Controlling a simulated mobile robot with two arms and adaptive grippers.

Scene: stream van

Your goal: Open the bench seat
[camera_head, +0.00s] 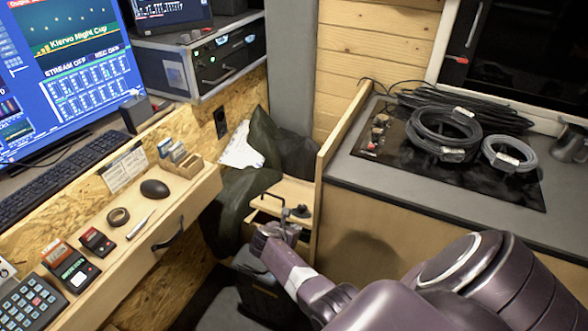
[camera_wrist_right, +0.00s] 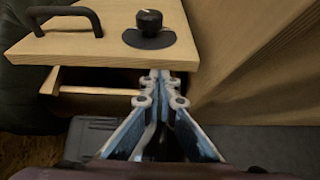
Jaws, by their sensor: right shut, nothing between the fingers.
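The bench seat has a light wooden top (camera_head: 294,188), at the middle of the head view between the desk and the counter. In the right wrist view the top (camera_wrist_right: 100,62) carries a black bar handle (camera_wrist_right: 66,12) and a round black knob (camera_wrist_right: 149,24). A dark gap shows under its front edge, above a thin wooden rail (camera_wrist_right: 100,91). I cannot tell how deep the gap is. My right gripper (camera_head: 283,226) is shut and empty, with its tips (camera_wrist_right: 160,76) at the front edge of the top, below the knob. My left gripper is not in view.
A wooden partition (camera_head: 334,130) rises right beside the bench, with the counter (camera_head: 385,175) and coiled cables (camera_head: 443,130) beyond. Dark green fabric (camera_head: 240,190) lies on the left of the bench.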

